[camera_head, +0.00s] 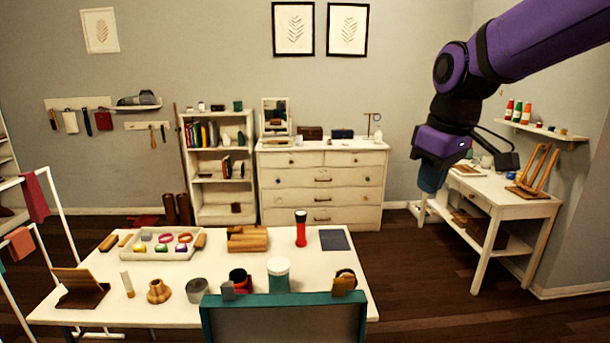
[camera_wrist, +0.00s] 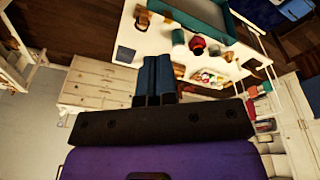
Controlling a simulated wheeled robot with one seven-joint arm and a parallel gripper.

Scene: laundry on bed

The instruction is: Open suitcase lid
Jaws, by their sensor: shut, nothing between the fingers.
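A teal-rimmed grey panel (camera_head: 285,322), which looks like the suitcase lid, stands at the near edge of the white table in the head view, cut off by the bottom of the picture. Teal edges around a grey panel (camera_wrist: 200,14) also show at the top of the wrist view. The suitcase's base cannot be made out. My gripper (camera_head: 429,186) hangs in the air to the right of the table, well apart from the panel. Its blue fingers (camera_wrist: 157,62) are together and empty in the wrist view.
The white table (camera_head: 225,268) carries a tray (camera_head: 152,246), a red bottle (camera_head: 300,228), a white-lidded jar (camera_head: 278,275) and cups. A dresser (camera_head: 320,185) and bookshelf (camera_head: 215,165) stand behind. A white desk (camera_head: 505,205) stands at right. Dark floor between table and desk is clear.

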